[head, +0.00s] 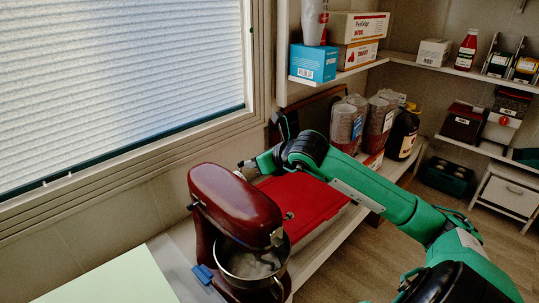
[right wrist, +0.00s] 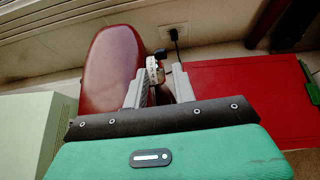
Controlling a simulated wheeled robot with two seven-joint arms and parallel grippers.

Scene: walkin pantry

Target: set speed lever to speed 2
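A dark red stand mixer (head: 236,212) stands on the counter at the lower middle of the head view, with a metal bowl (head: 252,268) under its head. Its rounded red top also shows in the right wrist view (right wrist: 111,66). There, a pale marked speed scale (right wrist: 152,70) and a black-knobbed speed lever (right wrist: 160,54) show on the mixer's side. My right gripper (right wrist: 161,84) is open, with its fingers apart on either side of the scale in the picture. Contact is unclear. In the head view my right gripper (head: 246,169) is beside the mixer's far side. My left gripper is out of view.
A red flat panel (head: 306,203) lies right of the mixer under my right arm. Clear containers (head: 345,124) and a dark bottle (head: 403,132) stand behind it. A pale green surface (head: 115,280) is at the lower left. Shelves with boxes (head: 313,62) are above.

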